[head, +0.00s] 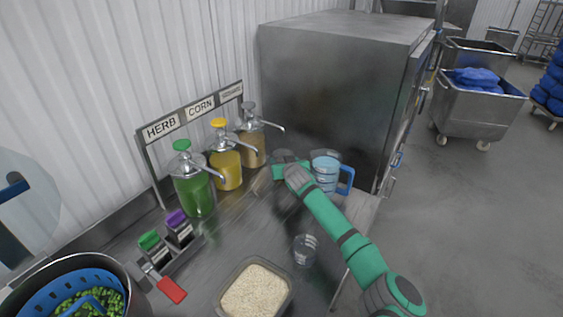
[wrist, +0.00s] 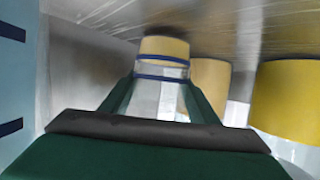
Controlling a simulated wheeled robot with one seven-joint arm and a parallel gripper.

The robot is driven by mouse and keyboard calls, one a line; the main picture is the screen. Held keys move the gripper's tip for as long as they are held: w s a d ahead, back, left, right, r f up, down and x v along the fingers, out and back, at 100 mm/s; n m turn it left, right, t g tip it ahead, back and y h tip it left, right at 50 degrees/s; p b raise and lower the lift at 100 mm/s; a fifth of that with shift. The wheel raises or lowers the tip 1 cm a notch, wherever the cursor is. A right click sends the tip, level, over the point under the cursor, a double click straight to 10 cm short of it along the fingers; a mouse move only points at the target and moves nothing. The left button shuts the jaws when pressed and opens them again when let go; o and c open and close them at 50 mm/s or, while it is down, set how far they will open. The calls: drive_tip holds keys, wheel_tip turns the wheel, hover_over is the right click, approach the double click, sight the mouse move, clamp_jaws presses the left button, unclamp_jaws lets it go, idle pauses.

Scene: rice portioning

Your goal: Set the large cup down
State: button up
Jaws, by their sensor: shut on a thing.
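The large cup (wrist: 160,90) is clear with blue bands and sits between the fingers of my gripper in the wrist view. Yellow shows at its far end; I cannot tell if this is inside the cup or behind it. My gripper (head: 283,168) is shut on the cup at the back of the steel counter, right of the dispensers. In the head view the cup is mostly hidden by my gripper, and I cannot tell whether it touches the counter. A smaller clear cup (head: 305,251) stands on the counter nearer the front.
A blue-handled jug (head: 326,173) stands just right of my gripper. Green (head: 194,188), yellow (head: 226,168) and tan (head: 253,146) pump dispensers stand left. A rice tub (head: 229,300) is in front. A steel cabinet (head: 335,85) rises behind. Mid-counter is partly clear.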

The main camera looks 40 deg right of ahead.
drive_tip(key=shift+w+f, duration=0.1)
drive_tip(key=shift+f, duration=0.05)
drive_tip(key=o, duration=1.2)
drive_tip(key=shift+s+d, duration=0.15)
drive_tip(key=shift+s, duration=0.1)
drive_tip(key=shift+o, duration=0.2)
drive_tip(key=shift+w, duration=0.1)
drive_tip(key=v, duration=1.2)
drive_tip(key=shift+r, duration=0.2)
drive_tip(key=shift+w, duration=0.1)
